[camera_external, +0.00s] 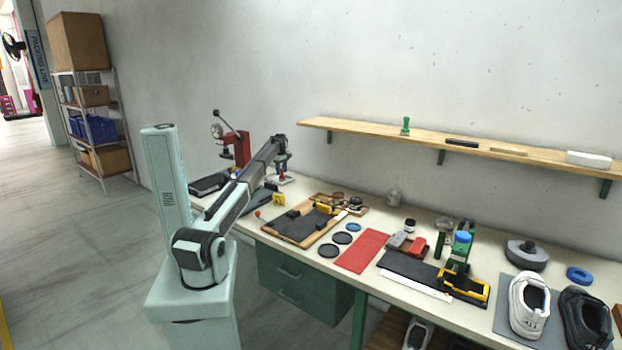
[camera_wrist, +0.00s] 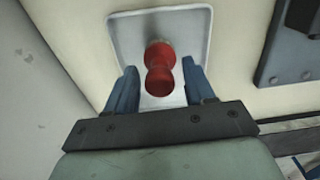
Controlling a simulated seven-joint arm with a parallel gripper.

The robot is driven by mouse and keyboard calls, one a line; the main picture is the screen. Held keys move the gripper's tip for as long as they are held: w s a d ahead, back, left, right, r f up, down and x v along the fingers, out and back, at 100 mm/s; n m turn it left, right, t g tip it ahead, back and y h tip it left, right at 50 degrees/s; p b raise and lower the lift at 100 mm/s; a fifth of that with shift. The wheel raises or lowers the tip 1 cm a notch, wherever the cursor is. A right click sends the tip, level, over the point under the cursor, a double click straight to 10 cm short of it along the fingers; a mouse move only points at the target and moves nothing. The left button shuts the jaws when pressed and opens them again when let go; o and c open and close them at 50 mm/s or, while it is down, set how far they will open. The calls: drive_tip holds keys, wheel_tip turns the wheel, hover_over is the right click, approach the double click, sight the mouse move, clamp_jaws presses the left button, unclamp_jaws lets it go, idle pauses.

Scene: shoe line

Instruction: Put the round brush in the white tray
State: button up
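The white tray (camera_wrist: 195,35) lies under my gripper in the wrist view; it also shows at the left part of the bench in the external view (camera_external: 290,180). A red, knobbed handle (camera_wrist: 160,78), seemingly that of the round brush, stands over the tray floor between my fingers. Its bristles are hidden from above. My gripper (camera_wrist: 160,90) is open, with its two blue fingers on either side of the handle and a visible gap to each. In the external view my gripper (camera_external: 281,163) is just above the tray, pointing down.
A red press (camera_external: 238,150) stands behind the tray's left side. A dark plate with screws (camera_wrist: 290,45) lies right of the tray in the wrist view. A wooden board (camera_external: 300,228), black discs (camera_external: 328,251) and a red mat (camera_external: 362,250) lie further right on the bench.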

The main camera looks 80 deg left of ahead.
wheel_tip(320, 180, up, 12)
drive_tip(key=shift+r, duration=0.2)
idle(0.7)
